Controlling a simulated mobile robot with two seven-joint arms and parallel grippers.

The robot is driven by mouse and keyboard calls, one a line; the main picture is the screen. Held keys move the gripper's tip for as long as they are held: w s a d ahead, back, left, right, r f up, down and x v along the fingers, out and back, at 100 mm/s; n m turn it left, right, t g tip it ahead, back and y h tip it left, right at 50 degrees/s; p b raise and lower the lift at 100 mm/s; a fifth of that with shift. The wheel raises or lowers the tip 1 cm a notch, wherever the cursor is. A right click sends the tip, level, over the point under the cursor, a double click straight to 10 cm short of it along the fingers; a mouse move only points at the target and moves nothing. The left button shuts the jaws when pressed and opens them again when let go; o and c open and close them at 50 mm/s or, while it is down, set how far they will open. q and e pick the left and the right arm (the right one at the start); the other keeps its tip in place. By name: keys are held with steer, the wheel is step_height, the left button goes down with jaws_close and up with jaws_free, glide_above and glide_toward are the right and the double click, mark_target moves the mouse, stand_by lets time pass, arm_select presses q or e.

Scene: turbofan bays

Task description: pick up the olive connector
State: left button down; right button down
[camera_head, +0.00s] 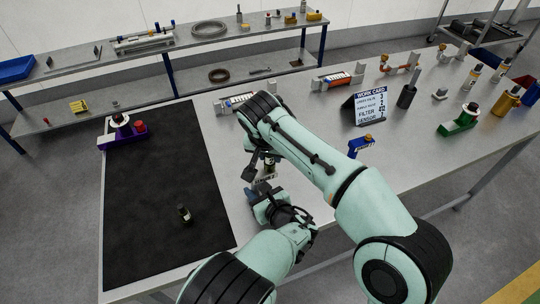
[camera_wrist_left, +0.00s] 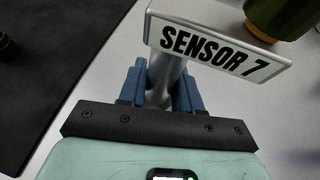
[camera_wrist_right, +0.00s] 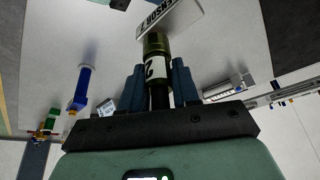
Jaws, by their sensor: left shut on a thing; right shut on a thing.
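My right gripper (camera_wrist_right: 157,84) is shut on the olive connector (camera_wrist_right: 155,46), which has a black body and a white label with a black mark. The connector's olive end points away from the jaws, toward a white plate reading SENSOR 7 (camera_wrist_left: 218,48). In the left wrist view an olive part (camera_wrist_left: 284,18) shows close beside that plate; I cannot tell whether they touch. My left gripper (camera_wrist_left: 162,82) is shut on the grey post (camera_wrist_left: 163,72) of the plate's stand. In the head view both grippers meet near the bench's front, partly hidden by my right arm.
A black mat (camera_head: 160,245) covers the bench's left, with a small dark cylinder (camera_head: 184,214) and a purple fixture (camera_head: 123,132) on it. A work card (camera_head: 369,107) and a blue fixture (camera_head: 359,146) stand right of my arm. Other parts crowd the far right.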

step_height(320, 180, up, 10)
steer(key=shift+f, duration=0.2)
stand_by(0.3)
arm_select(q)
steer(key=c, duration=0.7)
jaws_free()
steer(key=v, duration=1.2)
steer(key=shift+d, duration=0.1)
